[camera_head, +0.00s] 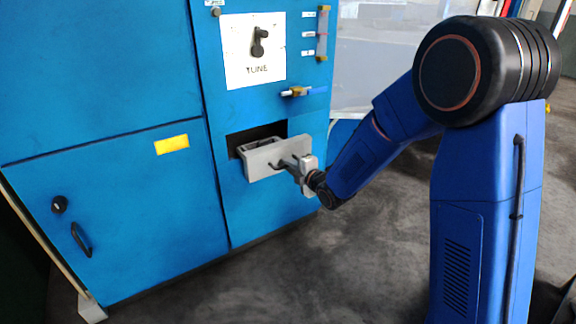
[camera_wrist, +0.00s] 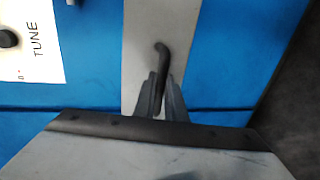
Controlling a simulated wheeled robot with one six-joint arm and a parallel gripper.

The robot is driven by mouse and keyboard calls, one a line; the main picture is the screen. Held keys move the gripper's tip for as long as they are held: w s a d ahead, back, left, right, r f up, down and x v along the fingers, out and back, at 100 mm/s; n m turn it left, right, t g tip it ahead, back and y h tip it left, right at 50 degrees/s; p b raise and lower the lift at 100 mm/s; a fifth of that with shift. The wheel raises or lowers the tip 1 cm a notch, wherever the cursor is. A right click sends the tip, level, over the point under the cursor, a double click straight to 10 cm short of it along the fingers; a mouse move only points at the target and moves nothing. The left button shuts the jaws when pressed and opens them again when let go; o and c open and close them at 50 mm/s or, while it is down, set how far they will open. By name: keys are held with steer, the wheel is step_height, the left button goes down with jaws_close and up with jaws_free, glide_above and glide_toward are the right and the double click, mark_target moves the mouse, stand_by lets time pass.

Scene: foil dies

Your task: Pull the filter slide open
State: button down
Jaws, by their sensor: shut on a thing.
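The filter slide (camera_head: 262,162) is a grey drawer with a flat grey front in the blue cabinet. It stands partly out of its dark opening, and part of its hollow inside shows behind the front. My gripper (camera_head: 284,165) is at the slide's front, shut on its dark handle. In the wrist view the grey front (camera_wrist: 150,35) runs down the middle, and the dark bent handle (camera_wrist: 161,58) goes down between the fingers of my gripper (camera_wrist: 163,85). The far end of the handle is hidden by the fingers and gripper body.
The blue cabinet (camera_head: 110,75) has a white TUNE panel (camera_head: 236,65) with a black knob above the slide. A brass-coloured lever (camera_head: 295,92) sticks out below that panel. A lower left door (camera_head: 140,220) has a black handle. The grey floor (camera_head: 330,265) before the cabinet is clear.

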steer(key=c, duration=1.8)
jaws_free()
steer(key=v, duration=1.2)
steer(key=s+d+r+m+g+h, duration=0.1)
steer(key=s+d+r+m+h, duration=0.1)
steer(key=s+d+m+h, duration=0.5)
steer(key=s+d+r+m+g, duration=0.1)
steer(key=s+d+r+m, duration=0.3)
steer(key=d, duration=0.6)
steer(key=s+d+m+g, duration=0.2)
steer(key=s+m, duration=0.2)
steer(key=s, duration=0.4)
steer(key=s+d+m+g+h, duration=0.1)
steer(key=s+d+m+g, duration=0.1)
steer(key=s+m, duration=0.3)
steer(key=s+d+m+g, duration=0.2)
steer(key=s+d+m, duration=0.1)
steer(key=s, duration=0.8)
steer(key=shift+s+d+f+m+h, duration=0.1)
steer(key=shift+s+d+m+h, duration=0.1)
steer(key=shift+m, duration=0.25)
steer(key=shift+s+d+m+h, duration=0.1)
steer(key=shift+m+h, duration=0.1)
steer(key=shift+m, duration=0.25)
